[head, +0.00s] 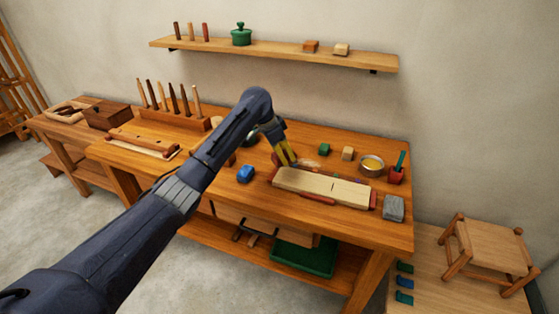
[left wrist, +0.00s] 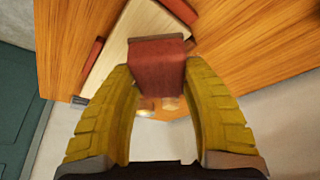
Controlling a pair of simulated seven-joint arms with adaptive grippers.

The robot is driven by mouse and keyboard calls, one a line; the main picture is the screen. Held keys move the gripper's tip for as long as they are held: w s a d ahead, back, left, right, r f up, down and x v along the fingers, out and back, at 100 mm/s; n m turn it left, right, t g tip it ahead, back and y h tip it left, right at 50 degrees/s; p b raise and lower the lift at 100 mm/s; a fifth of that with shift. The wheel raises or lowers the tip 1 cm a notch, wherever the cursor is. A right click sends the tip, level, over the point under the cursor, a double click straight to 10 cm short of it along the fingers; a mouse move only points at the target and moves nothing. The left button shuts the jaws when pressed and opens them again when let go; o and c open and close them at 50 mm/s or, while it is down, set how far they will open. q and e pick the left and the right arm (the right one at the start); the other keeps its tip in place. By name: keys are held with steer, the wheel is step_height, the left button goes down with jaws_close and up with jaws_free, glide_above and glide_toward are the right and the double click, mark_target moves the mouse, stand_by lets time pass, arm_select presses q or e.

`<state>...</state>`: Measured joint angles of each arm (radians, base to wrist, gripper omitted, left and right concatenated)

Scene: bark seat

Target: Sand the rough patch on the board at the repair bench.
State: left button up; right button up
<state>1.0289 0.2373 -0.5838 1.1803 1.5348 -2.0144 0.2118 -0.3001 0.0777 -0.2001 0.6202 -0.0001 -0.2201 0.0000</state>
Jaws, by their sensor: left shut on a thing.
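The pale wooden board (head: 312,186) lies on the repair bench (head: 255,205), with red clamp pieces at its ends and front edge; it also shows in the left wrist view (left wrist: 125,42). My left gripper (head: 287,162) is over the back left corner of the board. In the left wrist view its yellow fingers are shut on a dark red block (left wrist: 157,68) with a brownish strip along its far edge. I cannot tell whether the block touches the board. I cannot make out a rough patch on the board. My right gripper is not in view.
A blue block (head: 246,174) lies left of the board. A green block (head: 324,149), a wooden block (head: 347,153), a yellow-filled bowl (head: 371,165) and a red pot (head: 396,175) stand behind it. A grey block (head: 393,209) sits at its right end.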

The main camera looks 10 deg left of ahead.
arm_select(q)
steer(key=shift+r, duration=1)
steer(key=shift+r, duration=0.1)
